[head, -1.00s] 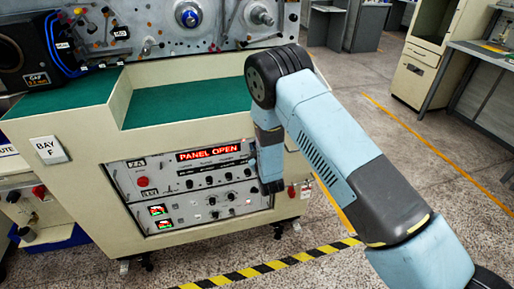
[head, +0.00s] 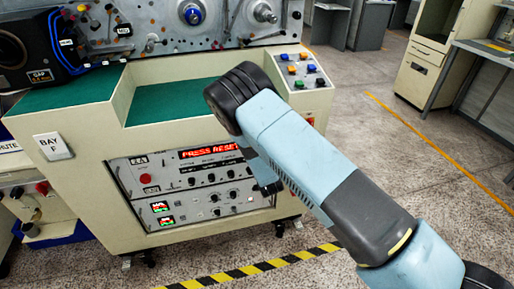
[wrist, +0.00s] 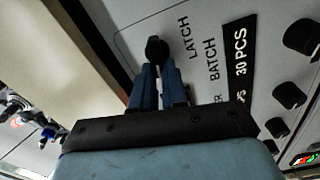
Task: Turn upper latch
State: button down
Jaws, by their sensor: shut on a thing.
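The upper latch (wrist: 157,48) is a small black knob beside the printed word LATCH on the grey panel in the wrist view. My gripper (wrist: 159,72) has its two blue fingers closed on the latch, one finger on each side. The knob's tip shows beyond the fingertips; its base is hidden. In the head view my arm covers the panel's right edge, so the latch and fingertips are hidden there. The red display (head: 209,152) on the control panel (head: 190,192) reads PRESS RESET.
A red button (head: 145,178) and several black knobs sit on the panel. A sloped button box (head: 303,70) with coloured buttons stands at the cabinet's right. More black knobs (wrist: 302,37) show in the wrist view.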

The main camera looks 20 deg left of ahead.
jog(key=shift+d+f+n, duration=0.1)
jog(key=shift+f+n, duration=0.15)
jog(key=shift+n, duration=0.85)
jog(key=c, duration=1.2)
grip_release()
jog(key=shift+o, duration=0.2)
jog(key=v, duration=1.3)
jog(key=shift+s+d, duration=0.15)
jog(key=shift+s, duration=0.1)
jog(key=shift+f, duration=0.1)
